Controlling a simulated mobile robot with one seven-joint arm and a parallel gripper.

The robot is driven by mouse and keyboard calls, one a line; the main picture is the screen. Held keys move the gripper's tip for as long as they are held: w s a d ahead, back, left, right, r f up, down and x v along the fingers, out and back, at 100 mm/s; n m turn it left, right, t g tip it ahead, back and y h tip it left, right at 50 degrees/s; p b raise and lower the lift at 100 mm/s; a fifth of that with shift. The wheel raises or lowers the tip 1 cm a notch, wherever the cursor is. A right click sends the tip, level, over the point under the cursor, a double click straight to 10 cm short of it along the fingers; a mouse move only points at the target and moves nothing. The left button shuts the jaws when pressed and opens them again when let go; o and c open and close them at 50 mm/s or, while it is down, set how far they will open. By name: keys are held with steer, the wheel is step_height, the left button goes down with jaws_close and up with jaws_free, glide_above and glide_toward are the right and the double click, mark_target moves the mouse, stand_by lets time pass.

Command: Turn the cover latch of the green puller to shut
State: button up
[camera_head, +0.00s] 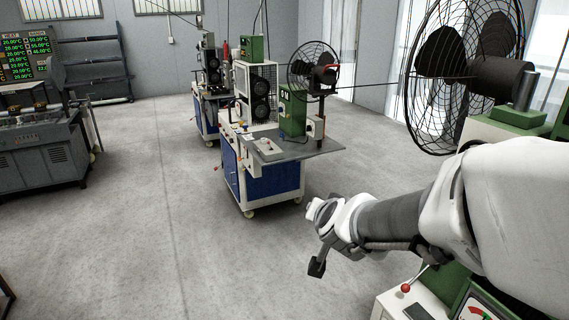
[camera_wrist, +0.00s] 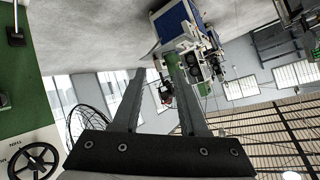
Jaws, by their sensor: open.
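Which green machine is the green puller I cannot tell, and I make out no cover latch. A green and white machine (camera_head: 428,293) with a red-knobbed lever (camera_head: 406,288) and a dial stands at the lower right, partly hidden by my arm. In the wrist view, a green surface (camera_wrist: 22,95) and a white panel with a black handwheel (camera_wrist: 33,160) show at the left. Another green upright unit (camera_head: 293,110) stands on a blue cart across the floor. My gripper (camera_wrist: 155,65) is open and empty, its two fingers apart in free air, touching nothing.
The blue cart (camera_head: 272,183) also shows in the wrist view (camera_wrist: 176,20). A large black fan (camera_head: 450,75) stands at the right, with a thin line running from it. A grey control machine (camera_head: 42,150) is at the left. The concrete floor (camera_head: 120,215) between is clear.

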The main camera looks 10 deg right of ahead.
steer(key=s+d+f+m+g+h+b, duration=0.1)
steer(key=d+f+m+g+h, duration=0.15)
steer(key=d+f+h, duration=0.35)
steer(key=d+f+m+g+h+b, duration=0.1)
steer(key=d+f+m+h, duration=0.1)
steer(key=d+m+h, duration=0.45)
steer(key=s+d+n+g+h+b, duration=0.1)
steer(key=s+d+g+h, duration=0.25)
steer(key=s+d, duration=0.25)
steer(key=w+p+x, duration=0.1)
steer(key=x, duration=1.5)
steer(key=shift+d+f, duration=0.2)
jaws_close()
